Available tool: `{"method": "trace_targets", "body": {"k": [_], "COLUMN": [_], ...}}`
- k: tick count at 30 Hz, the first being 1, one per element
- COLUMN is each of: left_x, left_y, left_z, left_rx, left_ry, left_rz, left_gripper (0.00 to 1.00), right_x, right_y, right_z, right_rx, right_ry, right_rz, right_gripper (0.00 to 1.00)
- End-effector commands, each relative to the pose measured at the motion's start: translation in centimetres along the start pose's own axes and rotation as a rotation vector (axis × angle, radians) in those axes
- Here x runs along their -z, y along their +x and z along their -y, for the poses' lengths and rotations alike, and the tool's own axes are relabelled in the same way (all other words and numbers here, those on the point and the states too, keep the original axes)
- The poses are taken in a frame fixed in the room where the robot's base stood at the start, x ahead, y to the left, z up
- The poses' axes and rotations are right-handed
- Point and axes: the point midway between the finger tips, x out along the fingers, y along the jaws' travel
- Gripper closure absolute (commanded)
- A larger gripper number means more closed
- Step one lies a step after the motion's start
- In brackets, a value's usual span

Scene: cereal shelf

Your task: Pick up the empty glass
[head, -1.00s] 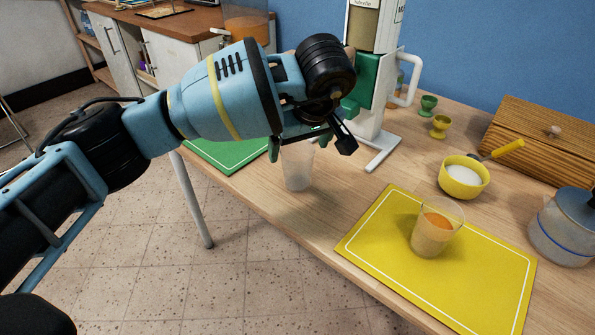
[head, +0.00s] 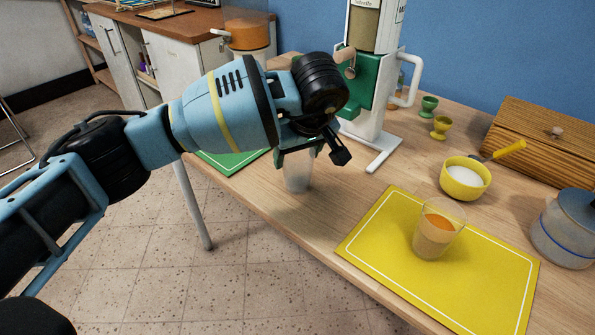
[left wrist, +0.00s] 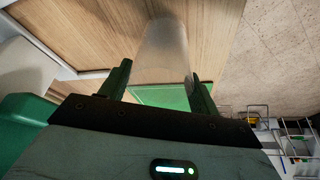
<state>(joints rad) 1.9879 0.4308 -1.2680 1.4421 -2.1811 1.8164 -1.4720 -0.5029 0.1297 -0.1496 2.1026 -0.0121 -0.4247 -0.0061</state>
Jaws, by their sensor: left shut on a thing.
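The empty glass (head: 298,180) is clear and upright at the front edge of the wooden table, left of the yellow mat. Its upper part is hidden by my left gripper (head: 298,153), which is shut on it from above. In the left wrist view the glass (left wrist: 163,55) sits between the two dark fingers of my left gripper (left wrist: 160,85). I cannot tell any gap under the glass. A second glass (head: 437,235), holding an orange-brown drink, stands on the yellow mat (head: 490,285). My right gripper is not in view.
A green and white dispenser (head: 370,90) stands close behind my left gripper. A green mat (head: 230,160) lies to the left. A yellow bowl (head: 465,180) of white contents, egg cups (head: 440,127), a wooden box (head: 540,140) and a blue-lidded pot (head: 568,235) stand to the right.

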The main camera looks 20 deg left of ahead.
Motion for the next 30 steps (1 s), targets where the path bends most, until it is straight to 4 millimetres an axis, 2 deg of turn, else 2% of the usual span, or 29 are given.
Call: {"method": "trace_targets", "body": {"k": [11,18,23,30], "left_x": [0.3,1.5,0.3,-2.1], "left_y": [-0.8,-3.6,-4.0,-5.6], "left_z": [0.0,-0.1,1.9,5.9], "left_rx": [-0.002,-0.003,0.0,-0.002], "left_ry": [-0.001,-0.001,0.002,0.002], "left_rz": [-0.002,-0.004,-0.001,-0.001], "left_gripper": [0.78,0.78,0.78,0.78], "right_x": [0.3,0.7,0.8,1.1], "right_y": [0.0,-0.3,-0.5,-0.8], "right_z": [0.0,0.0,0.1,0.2], "right_rx": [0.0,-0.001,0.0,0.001], "right_ry": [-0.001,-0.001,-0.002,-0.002], "right_rz": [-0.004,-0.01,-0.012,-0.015], "right_gripper": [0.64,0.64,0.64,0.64]}}
